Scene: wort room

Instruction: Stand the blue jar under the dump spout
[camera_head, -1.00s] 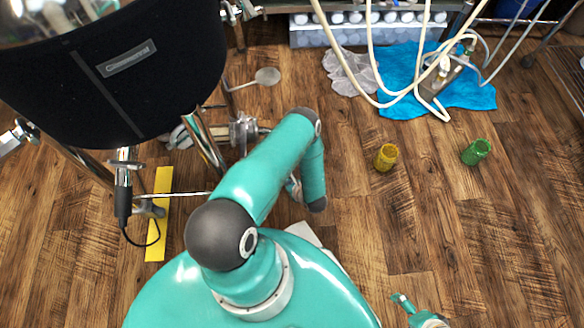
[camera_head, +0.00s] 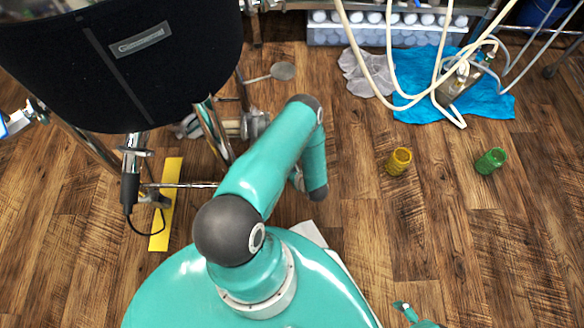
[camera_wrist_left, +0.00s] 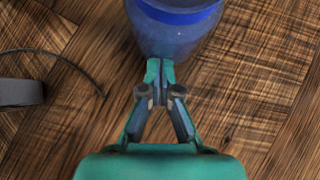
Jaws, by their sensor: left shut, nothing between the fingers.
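A blue jar (camera_wrist_left: 176,28) shows at the top of the left wrist view, its darker blue rim cut by the frame edge. My left gripper (camera_wrist_left: 160,70) is shut and empty, its tips overlapping the jar's near edge; I cannot tell whether they touch. In the head view neither the jar nor the left gripper can be made out. A metal fitting (camera_head: 255,124) sits low beside the black-jacketed vessel (camera_head: 120,70); I cannot tell if it is the dump spout. Part of my right gripper (camera_head: 408,312) shows at the bottom edge; its state is unclear.
A yellow jar (camera_head: 399,161) and a green jar (camera_head: 491,160) stand on the wooden floor at right. A blue cloth (camera_head: 412,112) with a hosed pump (camera_head: 463,80) lies behind. A yellow strip (camera_head: 166,205) and a black cable (camera_head: 142,231) lie at left.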

